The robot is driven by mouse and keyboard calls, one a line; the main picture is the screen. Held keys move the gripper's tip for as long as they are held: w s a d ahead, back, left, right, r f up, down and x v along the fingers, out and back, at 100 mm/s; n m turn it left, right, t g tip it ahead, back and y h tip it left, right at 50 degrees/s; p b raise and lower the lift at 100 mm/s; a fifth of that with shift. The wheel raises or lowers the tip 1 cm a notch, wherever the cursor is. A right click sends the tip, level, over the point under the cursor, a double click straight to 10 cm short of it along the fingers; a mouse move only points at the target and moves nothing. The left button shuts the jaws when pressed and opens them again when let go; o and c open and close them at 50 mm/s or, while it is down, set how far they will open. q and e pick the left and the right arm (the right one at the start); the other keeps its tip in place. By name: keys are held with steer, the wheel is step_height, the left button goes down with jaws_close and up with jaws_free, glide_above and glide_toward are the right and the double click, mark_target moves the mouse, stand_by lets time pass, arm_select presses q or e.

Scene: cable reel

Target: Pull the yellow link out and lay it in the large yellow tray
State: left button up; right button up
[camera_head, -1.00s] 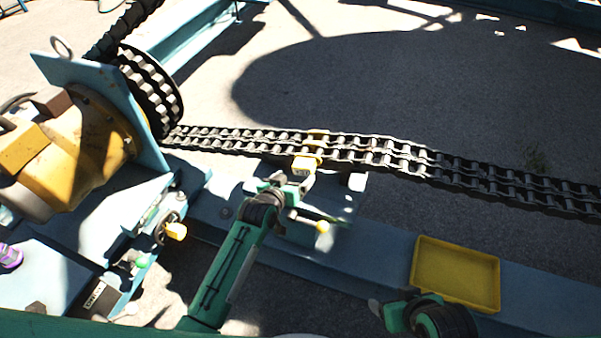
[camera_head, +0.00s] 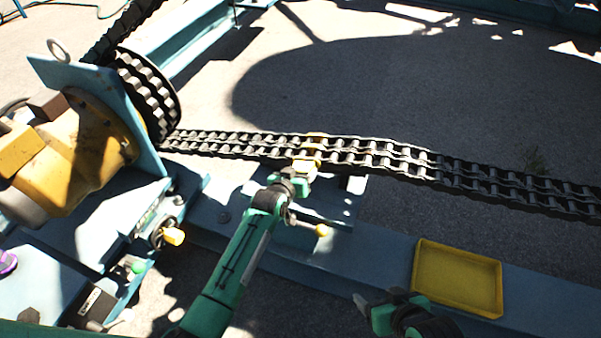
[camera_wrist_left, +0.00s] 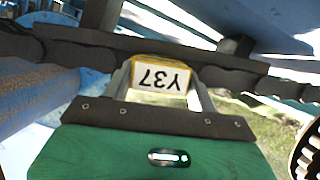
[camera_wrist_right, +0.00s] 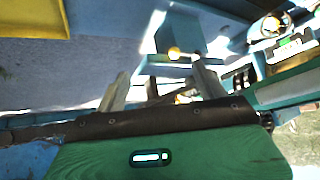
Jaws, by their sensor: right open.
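The yellow link (camera_head: 313,143) sits in the dark double chain, with a yellow block on its near side. In the left wrist view this yellow block (camera_wrist_left: 160,77) carries a white label reading Y37, upside down. My left gripper (camera_head: 300,172) is at the chain, its fingers on both sides of the block and seemingly touching it. They hide part of its sides. The large yellow tray (camera_head: 457,278) lies empty on the blue beam at the lower right. My right gripper (camera_head: 372,303) is open and empty, left of the tray; its fingers also show in the right wrist view (camera_wrist_right: 160,75).
The chain (camera_head: 480,175) runs from the sprocket (camera_head: 150,95) at the left out to the right edge. A yellow-knobbed lever (camera_head: 322,230) stands close to my left gripper. The blue beam (camera_head: 380,245) is bare between that lever and the tray.

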arm_select(q)
steer(key=c, duration=0.4)
arm_select(e)
steer(key=shift+s+d+r+g+h+p, duration=0.75)
steer(key=shift+s+d+g+p, duration=0.65)
steer(key=shift+d, duration=0.7)
arm_select(q)
steer(key=s+a+p, duration=0.2)
steer(key=s+p, duration=0.1)
steer(key=s, duration=0.4)
steer(key=s+a+p, duration=0.2)
steer(key=s+p, duration=0.2)
steer(key=s, duration=0.3)
steer(key=shift+s+a+p, duration=0.3)
steer(key=shift+a, duration=0.1)
arm_select(e)
step_height(320, 180, down, 17)
steer(key=s+g, duration=0.1)
steer(key=g, duration=0.1)
steer(key=shift+s+d+f+m+g+h, duration=0.15)
steer(key=shift+d+m+g+h, duration=0.2)
steer(key=shift+h, duration=0.1)
arm_select(q)
steer(key=shift+r, duration=0.15)
